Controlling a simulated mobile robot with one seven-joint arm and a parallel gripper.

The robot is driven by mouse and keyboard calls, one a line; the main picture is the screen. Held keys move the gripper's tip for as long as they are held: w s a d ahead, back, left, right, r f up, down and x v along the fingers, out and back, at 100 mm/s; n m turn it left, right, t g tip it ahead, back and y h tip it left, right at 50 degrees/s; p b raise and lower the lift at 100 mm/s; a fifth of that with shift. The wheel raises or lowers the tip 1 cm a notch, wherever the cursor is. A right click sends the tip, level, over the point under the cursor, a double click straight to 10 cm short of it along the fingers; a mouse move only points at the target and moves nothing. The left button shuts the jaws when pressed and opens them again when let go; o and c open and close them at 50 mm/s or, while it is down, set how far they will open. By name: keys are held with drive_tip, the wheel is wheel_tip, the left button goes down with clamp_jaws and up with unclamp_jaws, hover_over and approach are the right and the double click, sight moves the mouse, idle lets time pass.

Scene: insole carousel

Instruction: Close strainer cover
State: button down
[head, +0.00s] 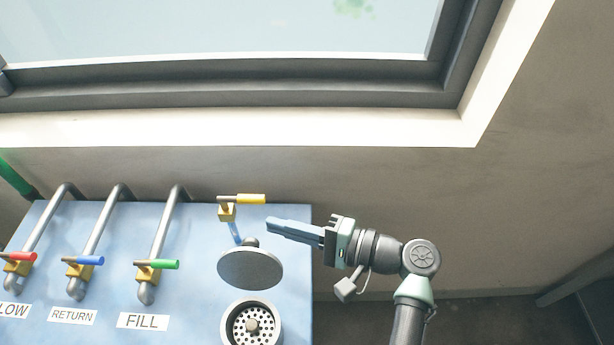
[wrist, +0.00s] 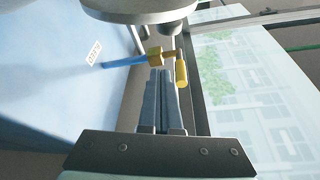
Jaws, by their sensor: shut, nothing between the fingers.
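The strainer cover (head: 250,269) is a round grey metal disc with a small knob on its top. It stands apart from the round strainer (head: 274,318), whose perforated basket shows uncovered just in front. My gripper (head: 271,226) is shut and empty, its long fingers pointing left just behind and to the right of the cover's knob. In the wrist view my fingers (wrist: 162,74) lie together, with a grey round part, seemingly the cover (wrist: 140,7), at the top edge. I cannot tell whether the fingers touch the cover.
A yellow-handled valve (head: 250,199) on a blue pipe stands close behind my fingertips; it also shows in the wrist view (wrist: 181,73). Pipes with red, blue and green (head: 163,265) handles stand left on the blue panel (head: 200,310). A window and wall lie behind.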

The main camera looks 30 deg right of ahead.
sight(252, 263)
drive_tip(key=a+p, duration=0.1)
drive_tip(key=s+a, duration=0.1)
drive_tip(key=a+r+p, duration=0.1)
drive_tip(key=shift+s+a+p, duration=0.15)
drive_tip(key=shift+s+p, duration=0.05)
drive_tip(key=shift+p, duration=0.15)
drive_tip(key=shift+b, duration=0.55)
